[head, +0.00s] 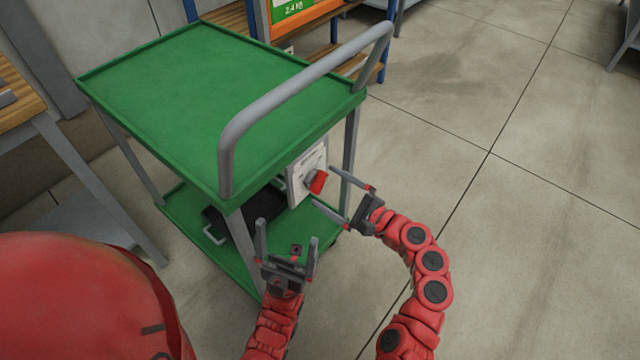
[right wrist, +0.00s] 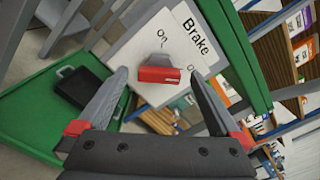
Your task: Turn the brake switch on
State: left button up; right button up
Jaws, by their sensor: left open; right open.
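The brake switch is a red knob (head: 317,182) on a pale panel (head: 297,186) at the cart's handle end. In the right wrist view the knob (right wrist: 158,72) sits on the panel (right wrist: 128,52), which reads "Brake". "On" is printed above the knob, and a partly hidden label starting with "O" is to its right. I cannot tell which label the knob points to. My right gripper (head: 328,186) is open, facing the knob, with its fingertips either side of it in the wrist view; contact is not clear. My left gripper (head: 287,238) is open and empty, lower left of the panel.
The green cart (head: 190,95) has a grey push handle (head: 300,85) above the panel. A black case (head: 262,208) lies on its lower shelf. A wooden bench (head: 20,100) stands left and shelving (head: 318,20) stands behind. The floor (head: 540,240) on the right is clear.

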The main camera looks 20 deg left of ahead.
aim_at(322, 185)
jog(key=shift+x, duration=1.6)
jog(key=shift+c, duration=0.3)
jog(key=c, duration=1.3)
